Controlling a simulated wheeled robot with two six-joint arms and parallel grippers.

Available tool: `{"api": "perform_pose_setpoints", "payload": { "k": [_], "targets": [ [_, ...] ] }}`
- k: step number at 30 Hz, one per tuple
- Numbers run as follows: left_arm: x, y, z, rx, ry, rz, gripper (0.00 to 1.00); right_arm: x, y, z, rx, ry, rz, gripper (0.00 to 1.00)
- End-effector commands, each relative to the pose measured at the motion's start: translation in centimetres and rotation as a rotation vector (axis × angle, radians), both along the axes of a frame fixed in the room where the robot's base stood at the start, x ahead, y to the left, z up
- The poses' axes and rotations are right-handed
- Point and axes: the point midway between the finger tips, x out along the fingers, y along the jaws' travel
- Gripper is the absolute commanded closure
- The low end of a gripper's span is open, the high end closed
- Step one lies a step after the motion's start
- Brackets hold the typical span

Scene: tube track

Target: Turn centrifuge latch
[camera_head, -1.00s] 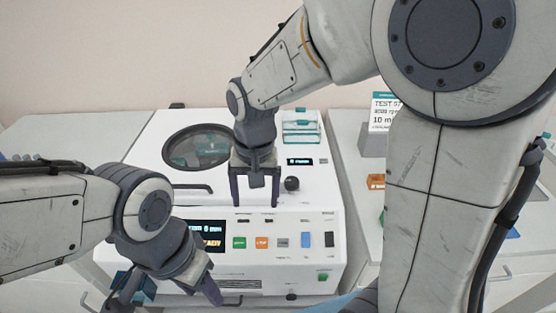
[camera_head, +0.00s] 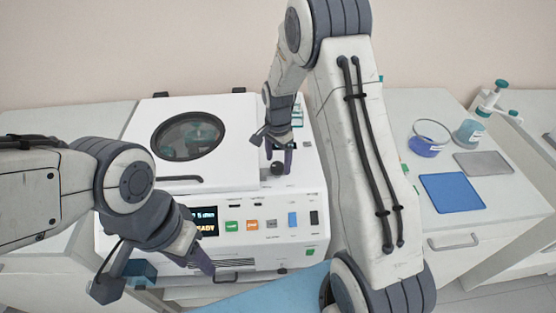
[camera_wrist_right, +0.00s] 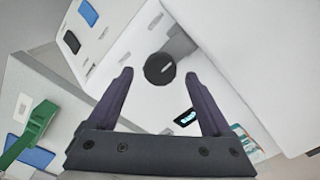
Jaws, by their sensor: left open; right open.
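The white centrifuge (camera_head: 165,258) stands on the bench, its lid (camera_head: 225,110) with a round dark window looking closed. The latch is a dark round knob (camera_head: 277,168) on its top, right of the lid; it also shows in the right wrist view (camera_wrist_right: 160,68), beside a grey block. My right gripper (camera_head: 279,158) is open and points down at the knob. In the right wrist view its fingertips (camera_wrist_right: 158,76) lie either side of the knob, with gaps; contact is not visible. My left gripper (camera_head: 155,277) is open and empty in front of the centrifuge's lower left.
The front panel carries a display (camera_head: 203,220) and several coloured buttons. The right bench holds a blue mat (camera_head: 452,192), a grey mat (camera_head: 483,163) and small containers. My right arm covers the gap between the benches. Free bench top shows left of the centrifuge.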

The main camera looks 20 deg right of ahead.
Motion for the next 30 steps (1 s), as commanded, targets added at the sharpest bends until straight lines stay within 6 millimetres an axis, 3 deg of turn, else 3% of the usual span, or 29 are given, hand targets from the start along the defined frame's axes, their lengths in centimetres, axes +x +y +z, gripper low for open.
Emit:
{"api": "perform_pose_setpoints", "payload": {
  "k": [5, 13, 14, 20, 30],
  "targets": [
    [0.0, -0.01, 0.34, 0.0, 0.0, 0.0, 0.5, -0.06, 0.02, -1.25, 0.001, 0.001, 0.001, 0.16],
    [0.0, 0.0, 0.31, 0.0, 0.0, 0.0, 0.5, -0.03, 0.01, -1.41, 0.0, -0.001, 0.001, 0.16],
    [0.0, 0.0, 0.31, 0.0, 0.0, 0.0, 0.5, -0.03, 0.01, -1.41, 0.0, 0.0, 0.001, 0.24],
    [0.0, 0.0, 0.31, 0.0, 0.0, 0.0, 0.5, -0.03, 0.01, -1.38, 0.0, 0.0, 0.001, 1.0],
    [0.0, -0.01, 0.25, 0.0, 0.0, 0.0, 0.5, 0.0, 0.02, -1.37, 0.0, 0.0, 0.047, 1.0]
  ]
}}
